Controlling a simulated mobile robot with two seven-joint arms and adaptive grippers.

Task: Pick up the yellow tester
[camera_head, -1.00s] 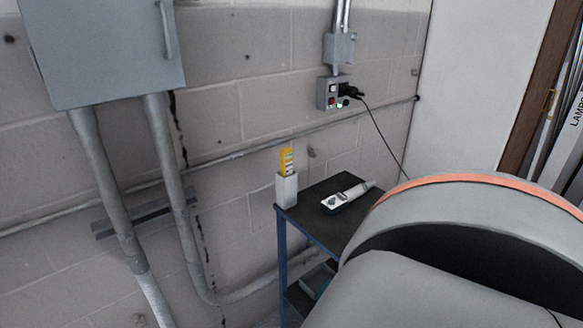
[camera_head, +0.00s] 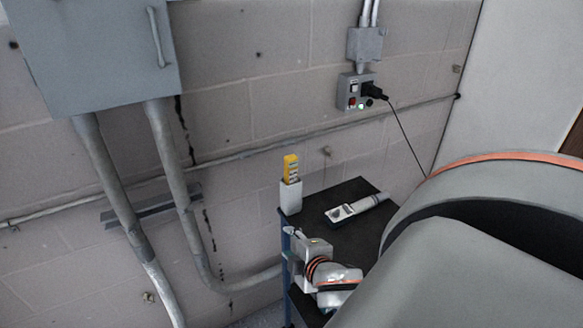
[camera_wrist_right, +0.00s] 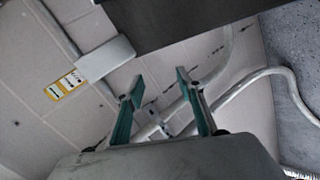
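The yellow tester (camera_head: 291,169) stands upright in a white holder (camera_head: 291,198) at the left corner of a dark cart. It also shows in the right wrist view (camera_wrist_right: 65,86), sticking out of the white holder (camera_wrist_right: 105,59). My right gripper (camera_head: 292,238) is below and in front of the holder, beside the cart's edge, apart from the tester. In the right wrist view its two fingers (camera_wrist_right: 158,88) are spread with nothing between them. My left gripper is not in view.
A grey and white handheld device (camera_head: 356,208) lies on the cart top (camera_head: 345,188). A socket box (camera_head: 357,91) with a black plug and cable is on the wall. Grey conduits (camera_head: 175,160) run down from a grey cabinet (camera_head: 90,50) at left.

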